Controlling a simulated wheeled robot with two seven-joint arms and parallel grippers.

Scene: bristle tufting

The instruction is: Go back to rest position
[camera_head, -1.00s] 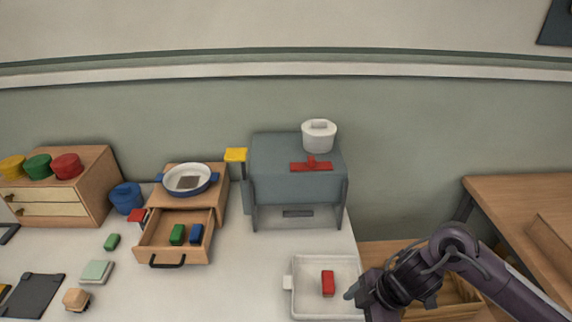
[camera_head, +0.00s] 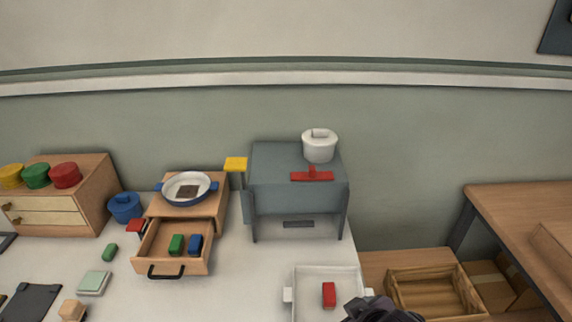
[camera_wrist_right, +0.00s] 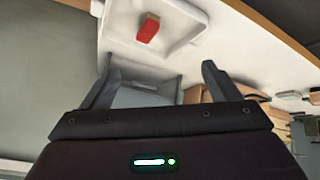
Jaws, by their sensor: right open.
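My right gripper shows in the right wrist view (camera_wrist_right: 158,80) with its two fingers spread apart and nothing between them. In the head view only a dark part of my right arm shows at the bottom edge, by the white tray's right side. The white tray (camera_head: 345,277) holds a red block (camera_head: 329,294); the block also shows in the right wrist view (camera_wrist_right: 148,28), beyond the fingers and apart from them. My left gripper is in neither view.
A grey stand (camera_head: 295,195) carries a white pot (camera_head: 319,146). An open drawer (camera_head: 160,262) holds a green block (camera_head: 176,244) and a blue block (camera_head: 195,244). A wooden crate (camera_head: 437,291) sits right of the white table. A brown table (camera_head: 520,210) stands at far right.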

